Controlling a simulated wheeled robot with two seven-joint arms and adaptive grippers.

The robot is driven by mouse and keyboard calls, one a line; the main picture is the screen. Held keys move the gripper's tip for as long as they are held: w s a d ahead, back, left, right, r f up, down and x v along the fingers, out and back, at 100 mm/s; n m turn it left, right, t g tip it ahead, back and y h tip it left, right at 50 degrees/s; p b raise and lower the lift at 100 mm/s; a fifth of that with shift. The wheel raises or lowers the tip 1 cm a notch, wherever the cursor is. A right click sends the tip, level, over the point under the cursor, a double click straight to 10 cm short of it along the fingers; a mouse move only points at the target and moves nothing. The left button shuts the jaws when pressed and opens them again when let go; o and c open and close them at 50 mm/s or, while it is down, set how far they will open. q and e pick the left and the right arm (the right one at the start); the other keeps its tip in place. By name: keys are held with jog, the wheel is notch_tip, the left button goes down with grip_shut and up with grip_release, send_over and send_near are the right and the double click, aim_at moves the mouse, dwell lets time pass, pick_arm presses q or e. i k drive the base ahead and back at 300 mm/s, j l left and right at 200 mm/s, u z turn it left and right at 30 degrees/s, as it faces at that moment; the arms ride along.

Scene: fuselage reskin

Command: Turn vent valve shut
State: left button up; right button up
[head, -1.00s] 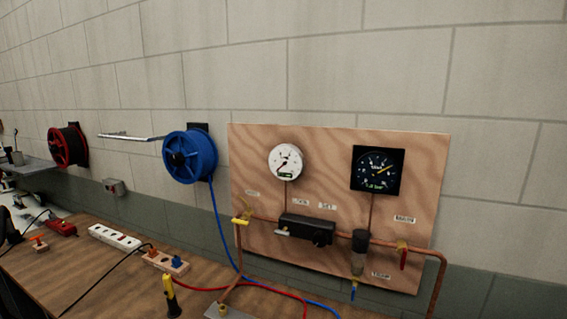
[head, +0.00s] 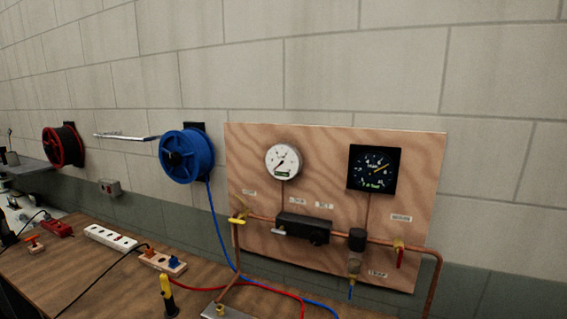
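A wooden panel (head: 330,160) on the wall carries copper pipe and valves. A yellow-handled valve (head: 237,220) sits at the left end of the pipe. A red-handled valve (head: 400,257) hangs at the right with its handle pointing down. A small blue piece (head: 351,292) shows under the filter bowl (head: 354,264). The labels are too blurred to tell which valve is the vent. A white round gauge (head: 283,161) and a black square gauge (head: 375,168) are above. Neither gripper is in view.
A wooden bench (head: 75,265) runs along the wall below, with a white power strip (head: 110,237), a wooden block with sockets (head: 162,262), a yellow-black tool (head: 168,296) and red and blue hoses. A blue hose reel (head: 187,156) and a red reel (head: 63,147) hang on the wall.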

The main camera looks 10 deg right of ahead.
aim_at(239, 221)
jog(key=k+j+z, duration=0.2)
jog(key=z, duration=0.2)
jog(key=k+j+z, duration=0.15)
jog(key=z, duration=0.3)
jog(key=k+l, duration=0.05)
